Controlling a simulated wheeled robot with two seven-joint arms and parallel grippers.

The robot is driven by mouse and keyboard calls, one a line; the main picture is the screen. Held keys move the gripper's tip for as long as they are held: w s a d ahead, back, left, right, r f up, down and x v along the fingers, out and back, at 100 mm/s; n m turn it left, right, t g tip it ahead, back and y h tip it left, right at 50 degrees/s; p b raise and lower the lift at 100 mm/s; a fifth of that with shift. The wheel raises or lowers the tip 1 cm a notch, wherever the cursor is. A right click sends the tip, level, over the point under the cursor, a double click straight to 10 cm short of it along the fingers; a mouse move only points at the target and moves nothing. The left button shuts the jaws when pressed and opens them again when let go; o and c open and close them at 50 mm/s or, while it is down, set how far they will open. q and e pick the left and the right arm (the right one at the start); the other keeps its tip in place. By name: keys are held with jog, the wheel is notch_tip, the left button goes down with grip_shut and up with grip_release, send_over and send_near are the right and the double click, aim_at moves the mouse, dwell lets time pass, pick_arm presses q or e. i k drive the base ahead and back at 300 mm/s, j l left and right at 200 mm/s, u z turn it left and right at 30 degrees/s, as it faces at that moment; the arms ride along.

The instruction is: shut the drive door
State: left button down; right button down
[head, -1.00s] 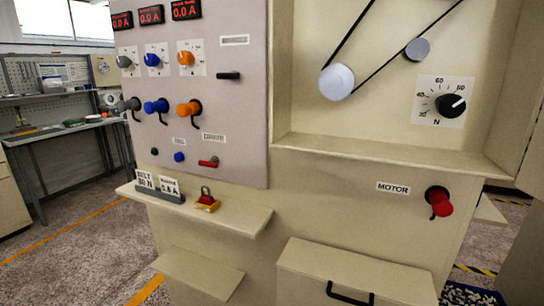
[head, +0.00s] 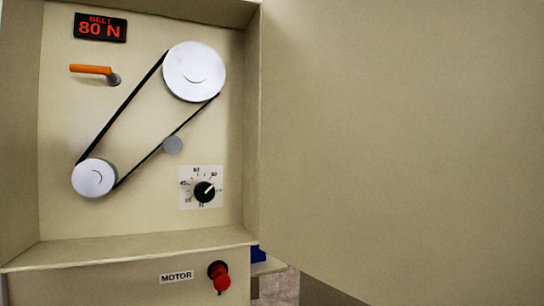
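The drive door (head: 400,140) is a large plain beige panel filling the right half of the head view. It stands swung open from the right edge of the drive compartment. The compartment (head: 140,245) is open at the left, with a large pulley (head: 194,71), a small pulley (head: 93,178), a black belt and a grey idler (head: 173,145) inside. No handle or latch shows on the visible face of the door. Neither of my grippers is in view.
In the compartment are a display reading belt 80 N (head: 100,27), an orange-handled lever (head: 91,69) and a black dial (head: 204,192). Below it are a MOTOR label (head: 177,277) and a red knob (head: 219,276). A bit of floor (head: 283,288) shows below the door.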

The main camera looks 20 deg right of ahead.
aim_at(402, 142)
jog(key=l+u, duration=0.15)
jog(key=l, duration=0.25)
jog(key=k+l+u, duration=0.2)
jog(key=l, duration=0.2)
jog(key=l+u, duration=0.15)
jog(key=l, duration=0.25)
jog(key=k+l+u, duration=0.15)
jog(key=l, duration=0.2)
jog(key=k+l+u, duration=0.15)
jog(key=l, duration=0.2)
jog(key=l+u, duration=0.15)
jog(key=l, duration=0.2)
